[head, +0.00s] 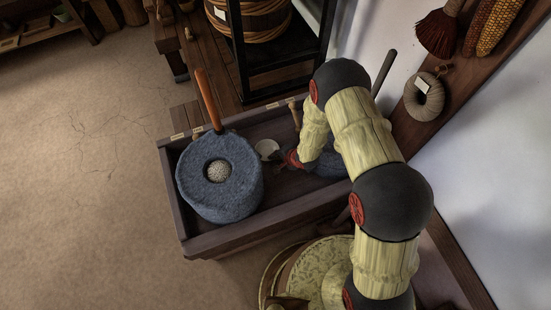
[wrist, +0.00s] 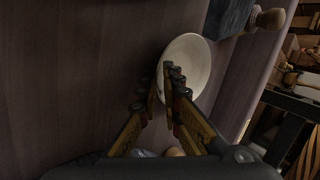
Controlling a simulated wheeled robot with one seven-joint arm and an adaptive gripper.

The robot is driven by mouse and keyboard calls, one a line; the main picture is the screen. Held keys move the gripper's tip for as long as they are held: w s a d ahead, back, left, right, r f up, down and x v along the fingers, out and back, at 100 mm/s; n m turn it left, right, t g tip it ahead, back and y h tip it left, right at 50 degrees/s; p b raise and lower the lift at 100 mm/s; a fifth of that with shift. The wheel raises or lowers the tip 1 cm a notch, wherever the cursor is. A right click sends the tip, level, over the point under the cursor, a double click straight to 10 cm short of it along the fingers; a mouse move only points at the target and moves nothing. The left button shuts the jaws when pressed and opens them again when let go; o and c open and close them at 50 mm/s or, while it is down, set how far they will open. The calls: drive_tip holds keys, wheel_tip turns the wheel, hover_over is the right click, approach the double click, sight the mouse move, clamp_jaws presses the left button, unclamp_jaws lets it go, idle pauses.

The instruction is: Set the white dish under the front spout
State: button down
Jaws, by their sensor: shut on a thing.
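The white dish (head: 266,149) is inside the wooden trough, between two blue-grey stone querns. My gripper (head: 284,160) is shut on the dish's near rim. In the wrist view the fingers (wrist: 163,84) pinch the rim of the dish (wrist: 190,62), one finger overlapping its face. I cannot tell whether the dish touches the trough floor. The left quern (head: 222,190) has a pale grainy fill in its central hole and an orange-brown handle. The other quern (head: 329,166) is mostly hidden behind my arm. A blue-grey block (wrist: 228,15) with a wooden knob (wrist: 268,19) is just beyond the dish. No spout is clearly identifiable.
The trough's front wall (head: 265,218) and far edge bound the space around the dish. A black rack (head: 280,78) with a barrel stands behind. A dark handle (head: 384,73) rises beside my arm. Open floor is at left.

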drive_tip(key=c, duration=2.3)
unclamp_jaws()
drive_tip(key=shift+r, duration=0.1)
drive_tip(key=p+v, duration=0.5)
drive_tip(key=v, duration=0.7)
